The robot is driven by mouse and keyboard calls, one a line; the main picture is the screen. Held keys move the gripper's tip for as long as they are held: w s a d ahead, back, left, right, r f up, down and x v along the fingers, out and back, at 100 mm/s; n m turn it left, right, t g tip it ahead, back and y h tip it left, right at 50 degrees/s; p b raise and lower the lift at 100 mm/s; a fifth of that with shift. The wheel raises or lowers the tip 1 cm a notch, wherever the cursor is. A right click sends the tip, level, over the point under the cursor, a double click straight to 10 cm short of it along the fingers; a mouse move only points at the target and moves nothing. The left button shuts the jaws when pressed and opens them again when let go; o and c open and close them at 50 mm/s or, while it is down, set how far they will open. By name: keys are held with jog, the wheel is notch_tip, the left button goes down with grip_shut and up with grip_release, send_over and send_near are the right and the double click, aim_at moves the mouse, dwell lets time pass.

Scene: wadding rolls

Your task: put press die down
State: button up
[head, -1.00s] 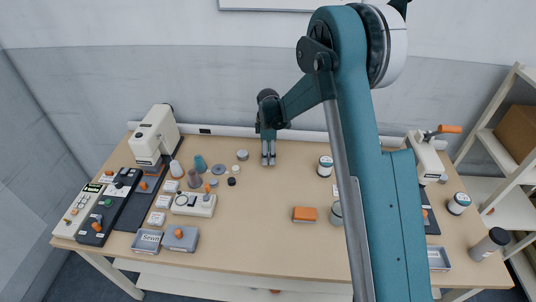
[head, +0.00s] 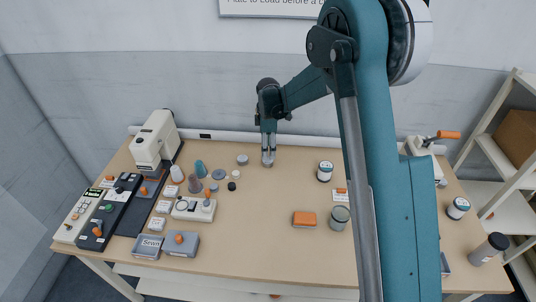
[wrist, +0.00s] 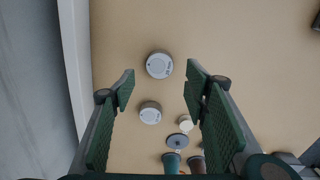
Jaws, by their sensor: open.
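Two short silvery dies with pale, marked tops stand upright on the bench. One (wrist: 159,64) shows between and beyond my fingertips in the wrist view, and in the head view it stands right below my gripper (head: 268,153). The other (head: 243,160) is to its left in the head view, and also shows in the wrist view (wrist: 150,112). I cannot tell from the marks which is the press die. My gripper (wrist: 160,82) is open and empty, with its green-padded fingers apart. The fingertips hide part of the die below in the head view.
A grey disc (head: 219,174), a teal cone (head: 201,168) and a brown cone (head: 195,184) stand to the left. A white press (head: 155,140) is at the far left. An orange block (head: 304,219) and jars (head: 325,171) are to the right. The wall runs close behind.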

jog(key=shift+r, duration=2.6)
jog(key=shift+s+d+r, duration=0.1)
jog(key=s+d+r+m+t, duration=0.3)
jog(key=s+d+r+m, duration=0.6)
jog(key=s+d+r, duration=1.05)
jog(key=s+d+m+t, duration=0.2)
jog(key=s+d+m, duration=0.3)
jog(key=s, duration=0.7)
jog(key=s+d+m+t, duration=0.1)
jog(key=s+d+m, duration=0.4)
jog(key=s, duration=0.8)
jog(key=shift+d+r+m+t, duration=0.25)
jog(key=shift+d+m+t, duration=0.15)
jog(key=shift+d, duration=0.2)
jog(key=shift+s, duration=0.1)
